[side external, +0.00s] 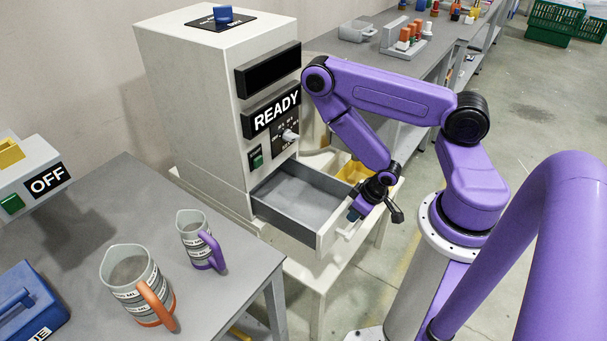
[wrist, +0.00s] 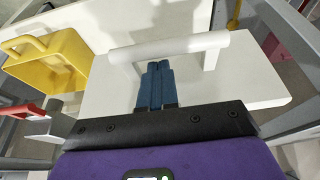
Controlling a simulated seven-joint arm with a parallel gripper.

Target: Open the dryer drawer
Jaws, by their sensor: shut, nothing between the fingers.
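The dryer (side external: 200,90) is a tall pale cabinet with a "READY" display in the side view. Its drawer (side external: 300,193) is pulled out at the bottom, and its grey inside looks empty. The drawer's white bar handle (side external: 350,229) is on the front panel; in the wrist view the handle (wrist: 210,42) runs across the white panel (wrist: 250,88). My gripper (side external: 356,212) is at the drawer front. In the wrist view its blue fingers (wrist: 156,72) are together, with their tips at the handle's bar. They hold nothing; whether they touch the bar is unclear.
A yellow container (side external: 354,172) sits behind the drawer, and a yellow handled item (wrist: 48,62) shows in the wrist view. A grey bench (side external: 130,190) at left holds an orange-handled jug (side external: 137,283) and a purple-handled jug (side external: 200,240). Open floor lies to the right.

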